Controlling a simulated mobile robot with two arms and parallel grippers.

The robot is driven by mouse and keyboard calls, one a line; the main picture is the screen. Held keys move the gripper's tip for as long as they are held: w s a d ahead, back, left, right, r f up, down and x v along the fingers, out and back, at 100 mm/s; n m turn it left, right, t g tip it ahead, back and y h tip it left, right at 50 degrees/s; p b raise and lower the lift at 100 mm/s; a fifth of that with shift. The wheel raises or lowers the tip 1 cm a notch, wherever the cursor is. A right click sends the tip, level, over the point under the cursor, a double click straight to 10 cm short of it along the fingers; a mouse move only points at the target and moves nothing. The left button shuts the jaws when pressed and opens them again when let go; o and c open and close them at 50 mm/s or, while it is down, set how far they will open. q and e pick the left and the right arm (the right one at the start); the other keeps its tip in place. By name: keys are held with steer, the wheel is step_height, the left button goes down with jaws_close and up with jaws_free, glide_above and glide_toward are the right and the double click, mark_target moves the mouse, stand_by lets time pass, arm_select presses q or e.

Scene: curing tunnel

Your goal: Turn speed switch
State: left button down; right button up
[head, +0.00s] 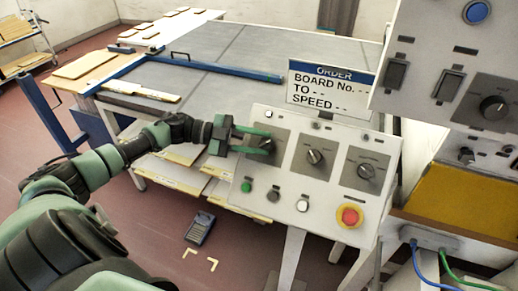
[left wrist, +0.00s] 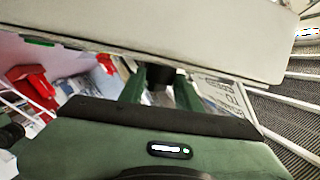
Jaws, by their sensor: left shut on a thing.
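A sloped grey control panel (head: 300,190) in the head view carries a row of three rotary switches on dark plates. The middle switch (head: 315,156) and the right switch (head: 366,171) are uncovered. My left gripper (head: 268,146) reaches the left plate (head: 278,155) from the left and is shut on the left switch there, mostly hidden by the fingers. In the left wrist view a dark knob (left wrist: 160,76) shows between the two green fingers (left wrist: 158,92). The labels are too small to read, so I cannot tell which switch is for speed. My right gripper is not in view.
Below the switches are a green button (head: 246,186), a white button (head: 302,205) and a red stop button (head: 349,215). An order sign (head: 331,88) stands behind the panel. A second panel (head: 450,75) is at upper right. A large grey table (head: 240,65) lies behind.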

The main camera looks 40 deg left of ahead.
arm_select(q)
steer(key=shift+w+m+g+b, duration=0.1)
steer(key=shift+m+g+b, duration=0.65)
steer(key=shift+g, duration=0.45)
steer(key=shift+y, duration=0.3)
steer(key=c, duration=1)
jaws_free()
steer(key=shift+r, duration=0.1)
steer(key=shift+a, duration=0.3)
steer(key=b+v, duration=0.3)
steer(key=v, duration=0.4)
